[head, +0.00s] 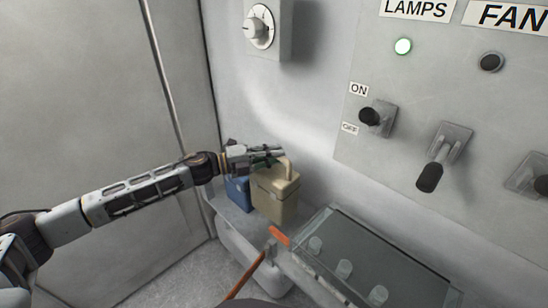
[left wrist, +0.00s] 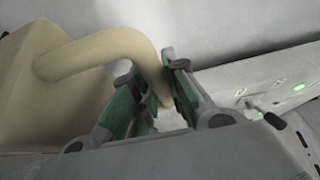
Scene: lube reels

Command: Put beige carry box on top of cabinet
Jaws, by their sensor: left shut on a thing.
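The beige carry box (head: 275,193) stands upright on a grey surface by the wall, in front of a blue box. Its arched handle rises from the lid. My left gripper (head: 270,155) reaches in from the left at the top of the box, by the handle. In the left wrist view the gripper (left wrist: 158,95) has its green-padded fingers on either side of the beige handle (left wrist: 110,50), shut on it. The box body (left wrist: 30,75) fills the left of that view. I cannot tell for certain which surface is the cabinet top. My right gripper is not in view.
A blue box (head: 238,192) stands close behind the beige one. A dark glass-topped case (head: 385,262) with several clear cups lies to the right. An orange-handled lever (head: 279,237) is in front. A wall panel (head: 420,110) carries switches and levers.

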